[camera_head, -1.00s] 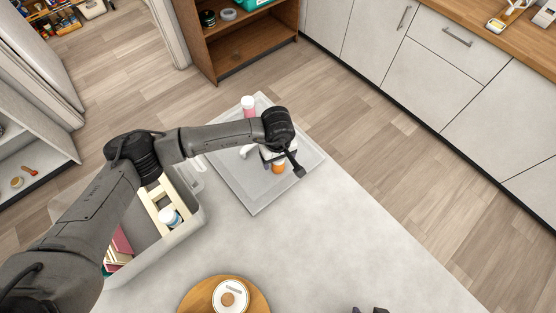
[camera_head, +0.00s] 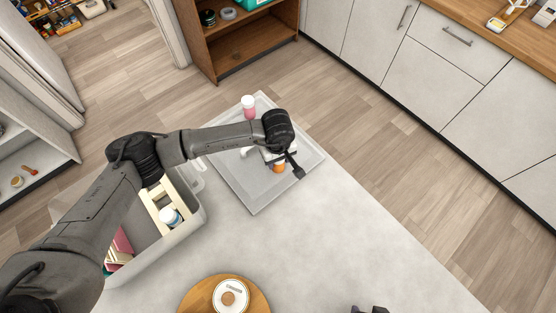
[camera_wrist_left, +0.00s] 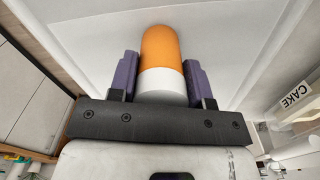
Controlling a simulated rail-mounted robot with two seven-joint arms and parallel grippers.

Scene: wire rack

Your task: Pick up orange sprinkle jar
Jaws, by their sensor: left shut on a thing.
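The orange sprinkle jar (camera_wrist_left: 162,50) has an orange body and a white end. In the left wrist view it sits between the two purple fingers of my left gripper (camera_wrist_left: 162,82), which is shut on it. In the head view the jar (camera_head: 279,168) shows as a small orange patch below my left gripper, over the grey tray (camera_head: 254,199). My wrist partly hides it there, and I cannot tell whether it touches the tray. A dark tip at the bottom edge looks like my right gripper (camera_head: 370,309), mostly out of frame.
A pink jar with a white lid (camera_head: 249,107) stands at the tray's far corner. A grey bin (camera_head: 190,225) holding a white-lidded jar (camera_head: 169,217) is at left. A round wooden board (camera_head: 256,296) carries a white round item. The right of the counter is clear.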

